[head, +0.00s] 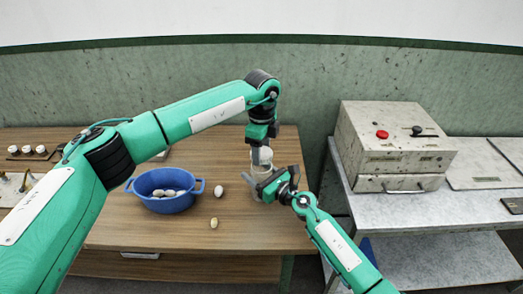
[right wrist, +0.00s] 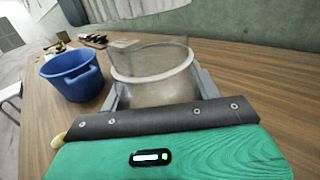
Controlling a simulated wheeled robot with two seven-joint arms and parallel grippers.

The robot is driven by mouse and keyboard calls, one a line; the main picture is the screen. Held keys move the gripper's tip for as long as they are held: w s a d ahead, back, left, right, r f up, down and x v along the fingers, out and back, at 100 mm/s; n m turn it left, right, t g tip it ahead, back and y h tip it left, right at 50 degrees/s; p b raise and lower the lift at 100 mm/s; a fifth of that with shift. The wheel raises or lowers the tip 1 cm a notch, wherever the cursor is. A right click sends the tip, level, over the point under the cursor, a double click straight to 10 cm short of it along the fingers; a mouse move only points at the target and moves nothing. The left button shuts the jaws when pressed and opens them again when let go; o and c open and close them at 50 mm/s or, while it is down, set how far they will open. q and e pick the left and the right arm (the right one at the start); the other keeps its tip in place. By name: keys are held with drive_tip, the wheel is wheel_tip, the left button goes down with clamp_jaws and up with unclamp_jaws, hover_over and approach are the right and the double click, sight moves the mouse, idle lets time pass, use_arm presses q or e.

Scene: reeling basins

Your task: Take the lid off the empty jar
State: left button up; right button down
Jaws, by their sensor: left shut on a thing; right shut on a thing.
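The pale, see-through jar (head: 257,190) stands on the wooden table, right of the blue basin. My left gripper (head: 261,158) points down at the jar's top and is shut on the lid, which is mostly hidden and hard to make out. My right gripper (head: 269,187) reaches in from the right and is shut around the jar's side. In the right wrist view the jar (right wrist: 153,88) sits upright between the two fingers of my right gripper (right wrist: 160,92). Its lower part looks whitish and its upper part clear.
A blue two-handled basin (head: 170,205) holds several white cocoons. Loose cocoons lie at the jar's left (head: 218,191) and in front (head: 214,222). A grey box machine (head: 390,147) with a red button stands on the right bench. The table's front middle is largely clear.

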sight(262, 153)
use_arm(q)
drive_tip(key=shift+r, duration=1.85)
use_arm(e)
drive_tip(key=shift+c, duration=1.3)
unclamp_jaws()
